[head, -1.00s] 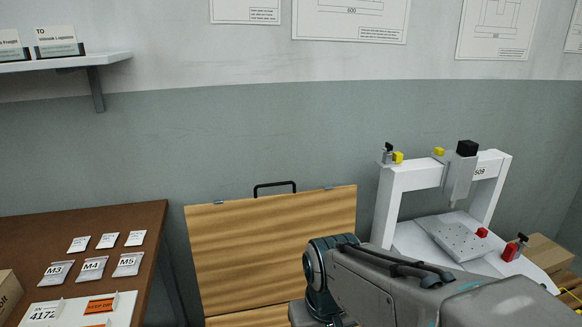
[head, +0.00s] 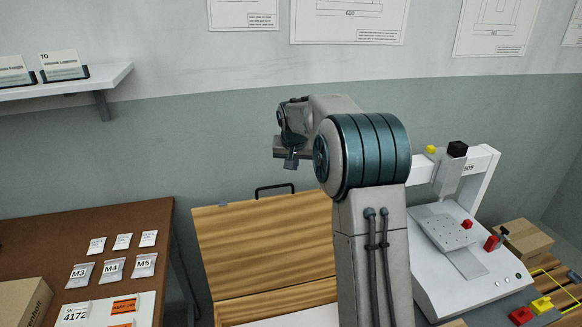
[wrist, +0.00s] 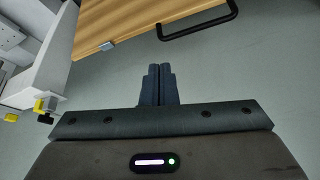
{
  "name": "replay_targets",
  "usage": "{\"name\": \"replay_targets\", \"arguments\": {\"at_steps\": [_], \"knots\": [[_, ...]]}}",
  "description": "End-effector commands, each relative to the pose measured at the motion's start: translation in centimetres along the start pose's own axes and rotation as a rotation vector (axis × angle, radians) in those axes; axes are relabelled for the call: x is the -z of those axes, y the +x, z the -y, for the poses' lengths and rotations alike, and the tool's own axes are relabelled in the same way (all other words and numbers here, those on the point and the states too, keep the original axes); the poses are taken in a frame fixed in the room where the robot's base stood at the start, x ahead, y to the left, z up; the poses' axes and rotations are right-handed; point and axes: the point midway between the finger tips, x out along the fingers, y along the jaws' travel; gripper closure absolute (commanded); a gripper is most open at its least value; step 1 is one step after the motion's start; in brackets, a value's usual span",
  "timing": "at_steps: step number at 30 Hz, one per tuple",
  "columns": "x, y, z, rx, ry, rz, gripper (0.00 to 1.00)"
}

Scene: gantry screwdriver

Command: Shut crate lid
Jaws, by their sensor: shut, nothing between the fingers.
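The crate lid (head: 262,245) is a wooden panel standing raised and tilted back against the wall side, with a black handle (head: 275,189) on its top edge. The open crate (head: 262,308) shows below it, its inside partly hidden by the frame edge and my arm. My gripper (head: 290,160) is above the lid's top edge, a little right of the handle, and apart from it. In the wrist view my gripper (wrist: 158,72) is shut and empty, with its fingertips below the lid (wrist: 120,25) edge and the handle (wrist: 195,25) beyond to the right.
The white gantry (head: 470,260) stands right of the crate, close to my arm. A brown table (head: 60,240) with small labelled bags is at the left. A shelf (head: 110,78) juts from the wall at upper left. A cardboard box (head: 522,243) is far right.

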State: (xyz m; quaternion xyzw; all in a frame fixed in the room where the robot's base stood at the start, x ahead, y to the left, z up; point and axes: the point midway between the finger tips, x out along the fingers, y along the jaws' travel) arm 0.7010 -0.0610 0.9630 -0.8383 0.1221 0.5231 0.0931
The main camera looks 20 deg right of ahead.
Motion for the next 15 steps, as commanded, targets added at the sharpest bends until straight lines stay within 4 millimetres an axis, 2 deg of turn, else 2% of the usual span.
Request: {"name": "replay_targets", "arguments": {"at_steps": [1,6,11,15], "knots": [[1.6,0.2,0.1,0.001,0.015,-0.010,1.00],[4.0,1.4,0.2,0.004,0.047,-0.037,1.00],[4.6,2.4,0.2,0.006,0.056,-0.043,1.00],[4.6,4.5,0.2,0.005,0.056,-0.042,1.00]]}}
